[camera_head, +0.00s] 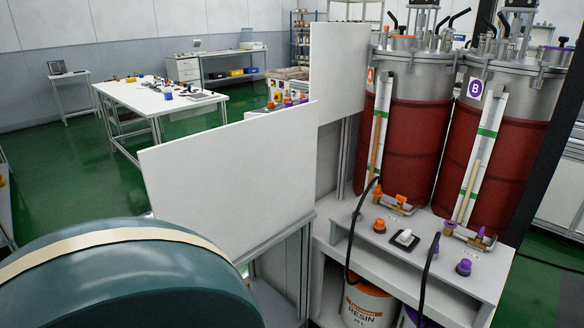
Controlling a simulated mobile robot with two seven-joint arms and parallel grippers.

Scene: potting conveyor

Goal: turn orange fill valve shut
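Two metal tanks with dark red lower bodies stand at the right: tank A (405,140) with an orange label and tank B (500,150) with a purple label. At the foot of tank A is a brass fitting with small orange parts, one of them an orange valve handle (400,198). Its exact turn is too small to tell. An orange knob (379,225) sits on the white bench in front of it. Neither of my grippers is in view.
A resin bucket (367,303) stands below. White panels (235,175) border the left side. A white table (150,98) stands far back.

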